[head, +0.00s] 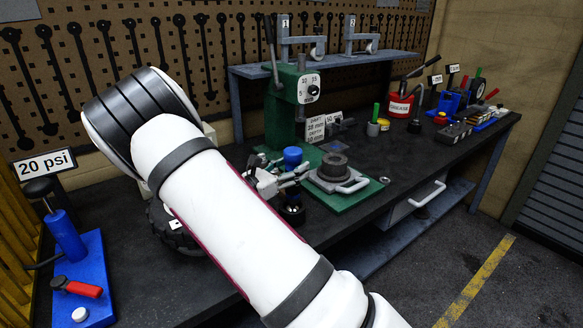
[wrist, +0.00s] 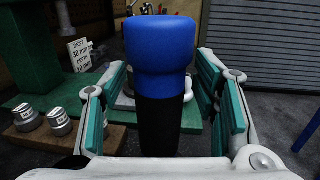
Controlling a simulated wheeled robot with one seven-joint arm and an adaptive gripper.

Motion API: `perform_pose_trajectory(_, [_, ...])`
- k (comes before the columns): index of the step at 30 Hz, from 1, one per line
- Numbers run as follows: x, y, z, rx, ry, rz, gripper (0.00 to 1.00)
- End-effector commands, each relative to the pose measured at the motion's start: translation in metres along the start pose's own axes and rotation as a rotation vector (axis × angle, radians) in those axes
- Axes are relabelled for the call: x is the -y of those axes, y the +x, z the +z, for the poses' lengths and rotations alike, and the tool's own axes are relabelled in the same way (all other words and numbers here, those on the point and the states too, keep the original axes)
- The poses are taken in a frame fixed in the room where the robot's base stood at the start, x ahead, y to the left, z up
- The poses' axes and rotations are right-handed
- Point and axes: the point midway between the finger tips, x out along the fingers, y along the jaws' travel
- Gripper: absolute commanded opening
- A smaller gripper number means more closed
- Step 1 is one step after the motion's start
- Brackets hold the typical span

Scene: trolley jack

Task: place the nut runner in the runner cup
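The nut runner (wrist: 160,45), with a wide blue top and a narrower black body, stands upright in the middle of the wrist view. Its blue top also shows in the head view (head: 292,156). My gripper (wrist: 162,75) has its teal-padded fingers on either side of the runner, with narrow gaps beside the black body. In the head view my gripper (head: 293,178) is around the runner, just left of the green press plate. A dark round piece (head: 292,213) shows below it; I cannot tell whether this is the runner cup. The runner's lower end is hidden.
A green press (head: 288,110) stands behind my gripper, with a dark ring on a handled plate (head: 345,185) to the right. A tyre (head: 165,228) lies left, partly behind my arm. A blue jack stand (head: 85,280) is at far left. Metal weights (wrist: 60,121) sit on a wooden board.

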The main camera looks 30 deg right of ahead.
Motion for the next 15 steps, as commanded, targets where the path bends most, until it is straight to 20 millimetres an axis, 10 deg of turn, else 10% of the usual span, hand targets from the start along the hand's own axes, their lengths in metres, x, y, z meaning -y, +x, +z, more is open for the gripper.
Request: perform_pose_trajectory(15, [-0.002,-0.064,-0.001,-0.001,0.001,0.004,0.55])
